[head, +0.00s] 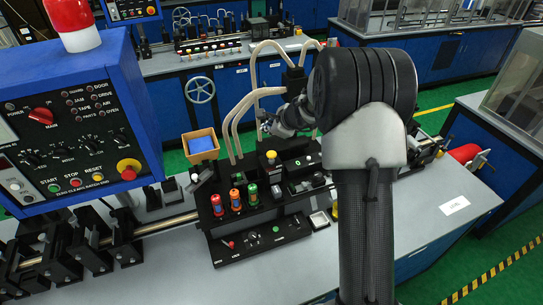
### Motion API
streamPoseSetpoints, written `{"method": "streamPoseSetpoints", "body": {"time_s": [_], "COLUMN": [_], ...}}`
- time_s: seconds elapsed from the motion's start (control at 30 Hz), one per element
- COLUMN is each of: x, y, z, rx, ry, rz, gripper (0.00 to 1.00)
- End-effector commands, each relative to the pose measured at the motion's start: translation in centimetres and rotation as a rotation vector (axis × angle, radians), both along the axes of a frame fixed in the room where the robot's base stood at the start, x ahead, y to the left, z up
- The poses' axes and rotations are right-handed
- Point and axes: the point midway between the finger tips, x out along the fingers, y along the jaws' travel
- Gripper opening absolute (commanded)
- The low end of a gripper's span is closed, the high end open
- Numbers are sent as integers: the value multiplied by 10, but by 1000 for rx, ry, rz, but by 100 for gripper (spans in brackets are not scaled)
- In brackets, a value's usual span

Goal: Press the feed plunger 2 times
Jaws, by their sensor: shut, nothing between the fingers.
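A black feed unit (288,170) stands on the grey bench near the middle of the head view. A yellow-capped knob (271,156) stands upright on it and looks like a plunger; I cannot read a label that names the feed plunger. My gripper (264,126) is shut and empty, small in the view, above and slightly behind the yellow-capped knob. It appears apart from the knob, though the exact gap is unclear. My arm hides part of the unit's right side.
Red, orange and green capped cylinders (235,198) stand in a black holder in front. Pale curved hoses (241,110) rise close to my gripper. A blue control cabinet (70,120) stands at left. A wooden bin (201,144) sits behind.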

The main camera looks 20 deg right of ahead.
Motion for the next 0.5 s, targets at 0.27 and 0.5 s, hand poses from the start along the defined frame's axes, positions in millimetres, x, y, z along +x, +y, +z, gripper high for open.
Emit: {"method": "streamPoseSetpoints", "body": {"time_s": [0.27, 0.5], "x": [0, 0], "y": [0, 0], "z": [-47, -68], "rx": [0, -1], "ry": [1, 0], "rz": [0, 1], "gripper": [0, 0]}}
